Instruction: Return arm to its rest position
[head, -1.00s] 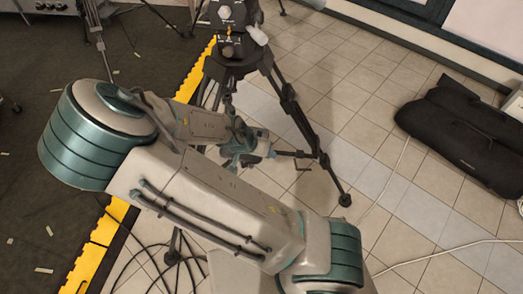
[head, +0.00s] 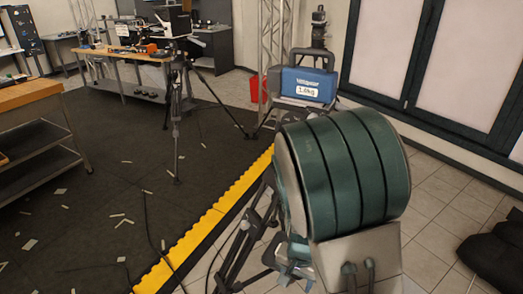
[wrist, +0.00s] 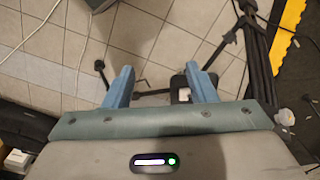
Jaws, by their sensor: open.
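My gripper (wrist: 160,78) shows in the wrist view with its two blue fingers apart and nothing between them. It points down over the tiled floor, with thin dark tripod legs (wrist: 245,30) close by on the right. In the head view the large teal joint of my arm (head: 345,170) fills the right of centre and hides much behind it. Small teal parts show at its lower left, mostly hidden, so the gripper is not clear there.
A blue case (head: 308,84) with a handle stands just behind my arm. Dark tripod legs (head: 240,245) stand left of the arm. A black bag (head: 495,250) lies at right. A workbench (head: 130,54) stands far back. The dark mat (head: 100,215) is mostly open floor.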

